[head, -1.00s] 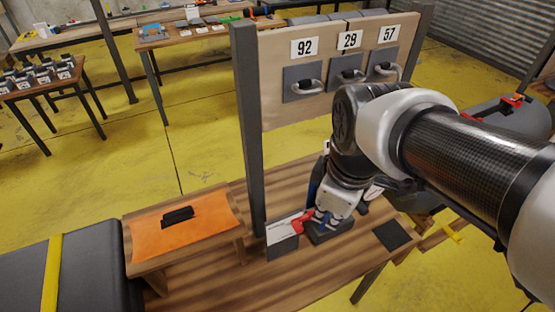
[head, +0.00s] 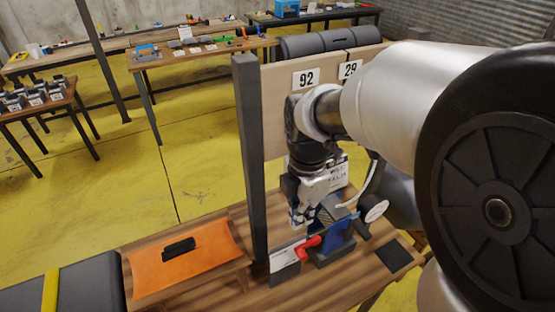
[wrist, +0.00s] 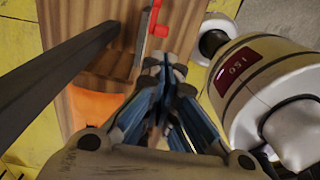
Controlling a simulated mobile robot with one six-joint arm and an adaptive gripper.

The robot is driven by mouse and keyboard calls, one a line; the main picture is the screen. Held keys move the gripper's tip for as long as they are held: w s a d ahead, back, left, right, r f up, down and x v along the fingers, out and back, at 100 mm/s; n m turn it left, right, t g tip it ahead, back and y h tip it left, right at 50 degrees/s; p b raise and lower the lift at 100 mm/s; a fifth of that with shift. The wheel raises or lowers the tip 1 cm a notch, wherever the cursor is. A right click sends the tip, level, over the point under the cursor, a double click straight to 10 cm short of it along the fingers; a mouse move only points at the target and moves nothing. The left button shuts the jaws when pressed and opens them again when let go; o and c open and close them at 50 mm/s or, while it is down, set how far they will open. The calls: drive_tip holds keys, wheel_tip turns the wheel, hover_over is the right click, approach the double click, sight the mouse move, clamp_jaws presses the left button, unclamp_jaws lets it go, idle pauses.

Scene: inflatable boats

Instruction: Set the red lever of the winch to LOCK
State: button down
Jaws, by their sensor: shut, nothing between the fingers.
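The winch (head: 333,230), a dark and blue unit, stands on the wooden bench top. Its red lever (head: 308,246) is at its left side, beside a pale plate (head: 286,262) on a grey block. Any lettering there is too small to read, so I cannot tell which setting the lever is at. My gripper (head: 300,218) is shut and empty, above the lever and apart from it in the head view. In the wrist view the closed fingertips (wrist: 165,66) are just below the red lever (wrist: 154,20) in the picture.
A dark post (head: 250,160) rises left of the winch, with a numbered panel (head: 276,112) behind. An orange-topped stand (head: 185,250) is at the left. A pale rounded body with a red label (wrist: 250,75) is close to the right of the fingers in the wrist view.

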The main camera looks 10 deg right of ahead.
wheel_tip(320, 180, down, 14)
drive_tip(key=b, duration=0.4)
idle(0.4)
